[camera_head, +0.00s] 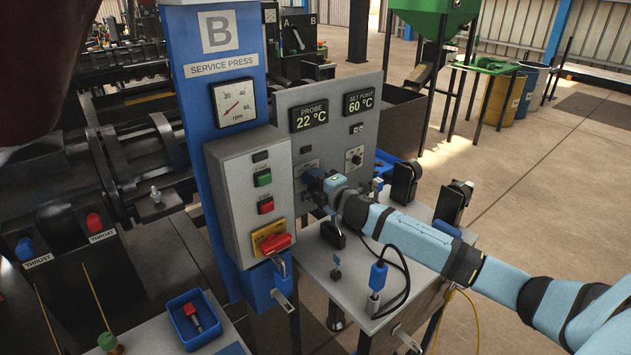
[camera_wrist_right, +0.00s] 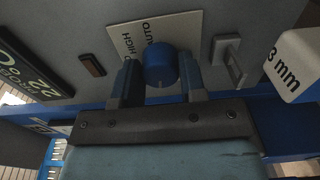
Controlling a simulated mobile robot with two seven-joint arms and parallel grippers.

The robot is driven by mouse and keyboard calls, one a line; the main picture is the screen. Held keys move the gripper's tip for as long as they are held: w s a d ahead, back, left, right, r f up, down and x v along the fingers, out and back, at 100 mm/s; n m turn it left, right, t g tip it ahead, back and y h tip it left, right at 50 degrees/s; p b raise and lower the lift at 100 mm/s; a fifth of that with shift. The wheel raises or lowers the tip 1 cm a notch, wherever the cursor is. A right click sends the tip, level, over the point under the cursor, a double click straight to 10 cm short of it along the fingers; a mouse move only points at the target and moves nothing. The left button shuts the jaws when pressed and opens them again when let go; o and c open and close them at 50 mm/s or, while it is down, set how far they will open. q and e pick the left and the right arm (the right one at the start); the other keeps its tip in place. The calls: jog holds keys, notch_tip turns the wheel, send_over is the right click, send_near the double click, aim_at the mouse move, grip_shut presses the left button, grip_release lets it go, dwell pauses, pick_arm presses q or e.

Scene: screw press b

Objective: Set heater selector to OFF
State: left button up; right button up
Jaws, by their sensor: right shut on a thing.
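The heater selector is a round blue knob (camera_wrist_right: 160,66) on a plate (camera_wrist_right: 128,40) lettered AUTO and HIGH in the right wrist view. An OFF mark and the knob's pointer cannot be made out there. My right gripper (camera_wrist_right: 160,78) has one finger on each side of the knob and is shut on it. In the head view my right gripper (camera_head: 318,186) reaches the lower left of the grey heater panel (camera_head: 335,120) and mostly covers the selector. The panel reads PROBE 22 °C and SET POINT 60 °C. My left gripper is not in view.
A grey control box (camera_head: 245,180) with a red handle (camera_head: 276,243) stands close left of my right gripper. A small dial (camera_head: 354,158) is right on the panel.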

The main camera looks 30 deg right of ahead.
jog(key=o, duration=0.9)
jog(key=s, duration=0.9)
jog(key=s+d+b, duration=0.1)
jog(key=s, duration=0.3)
jog(key=shift+s, duration=0.4)
